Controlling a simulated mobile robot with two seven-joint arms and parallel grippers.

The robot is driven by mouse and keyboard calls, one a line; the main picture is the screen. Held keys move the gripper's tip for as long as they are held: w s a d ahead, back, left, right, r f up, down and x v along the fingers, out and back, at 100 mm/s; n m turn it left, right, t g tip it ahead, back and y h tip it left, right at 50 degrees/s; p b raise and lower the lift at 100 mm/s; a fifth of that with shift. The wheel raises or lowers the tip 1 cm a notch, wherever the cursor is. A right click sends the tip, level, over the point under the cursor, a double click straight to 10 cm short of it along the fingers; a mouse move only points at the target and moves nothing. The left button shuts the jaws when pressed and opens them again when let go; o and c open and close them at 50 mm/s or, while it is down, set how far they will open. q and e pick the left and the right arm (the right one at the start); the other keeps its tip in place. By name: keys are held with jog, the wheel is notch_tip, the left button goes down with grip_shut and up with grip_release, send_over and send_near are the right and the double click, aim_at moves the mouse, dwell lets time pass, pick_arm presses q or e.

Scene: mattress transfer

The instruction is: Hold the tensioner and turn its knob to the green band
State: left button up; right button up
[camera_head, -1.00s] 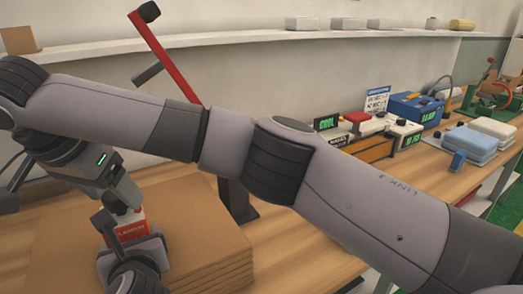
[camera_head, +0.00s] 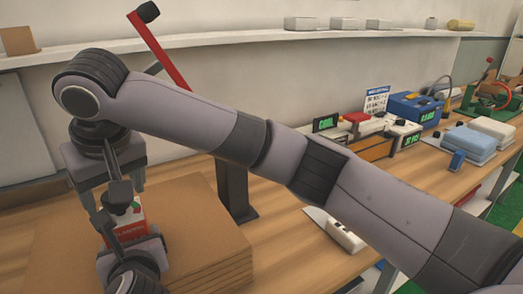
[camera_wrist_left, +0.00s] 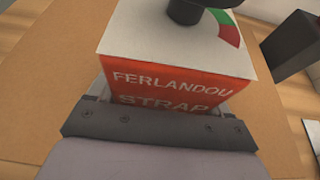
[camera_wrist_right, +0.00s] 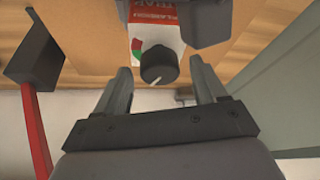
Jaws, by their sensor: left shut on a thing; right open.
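The tensioner (camera_head: 128,222) is a red and white box, lettered FERLANDOU STRAP in the left wrist view (camera_wrist_left: 175,88). It is over the cardboard stack at the lower left of the head view. My left gripper (camera_head: 128,240) is shut on its body. The dark knob (camera_wrist_right: 158,65) on its white top has a pale pointer line. The green and red band (camera_wrist_left: 226,25) lies beside the knob; the knob partly hides it. My right gripper (camera_wrist_right: 160,76) is open, its fingers on either side of the knob with gaps visible. Contact is not seen.
The cardboard stack (camera_head: 205,262) lies on the wooden bench. A dark post (camera_head: 236,190) and red lever (camera_head: 160,50) stand behind it. My right arm crosses the head view.

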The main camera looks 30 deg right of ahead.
jog(key=n+y, duration=0.1)
jog(key=n, duration=0.1)
jog(key=n+g+y, duration=0.1)
jog(key=n, duration=0.2)
jog(key=shift+w+d+n, duration=0.1)
jog(key=shift+d+n, duration=0.1)
jog(key=shift+n, duration=0.1)
jog(key=v, duration=1.2)
jog(key=w+d+f+n+t+y, duration=0.1)
jog(key=w+d+f+n+y, duration=0.2)
jog(key=f, duration=0.4)
jog(key=w+d+f+n+t+y, duration=0.1)
jog(key=w+d+f+n+y, duration=0.2)
jog(key=f, duration=0.5)
jog(key=w+d+f+m+t+h, duration=0.1)
jog(key=w+d+m+t+h, duration=0.2)
jog(key=d+m+t, duration=0.7)
jog(key=w+d+m, duration=0.1)
jog(key=d+m, duration=0.1)
jog(key=d, duration=0.9)
jog(key=shift+w+f, duration=0.2)
